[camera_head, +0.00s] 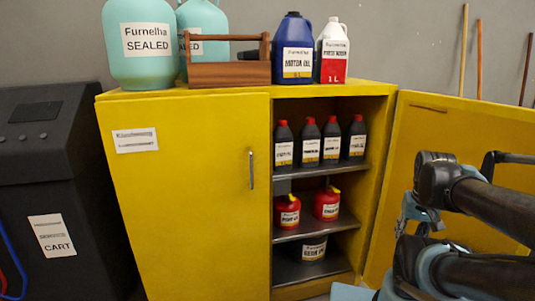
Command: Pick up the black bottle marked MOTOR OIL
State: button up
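Several black bottles with red caps stand upright in a row on the upper shelf of the open right side of the yellow cabinet (185,200). They run from the leftmost bottle (283,135) past two in the middle (310,133) (332,131) to the rightmost bottle (356,129). Each has a white label with a yellow lower edge; the print is too small to tell which says MOTOR OIL. My arm (485,205) is folded at the lower right, in front of the open door and apart from the bottles. My gripper's fingers cannot be made out.
The right door (455,150) stands swung open; the left one is shut. Red cans (288,212) and a tub (314,249) fill lower shelves. Teal jugs (140,65), a wooden toolbox (230,72), a blue MOTOR OIL jug (292,35) and a white-red jug (333,60) stand on top.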

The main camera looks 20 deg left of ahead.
jog(key=shift+a, duration=0.25)
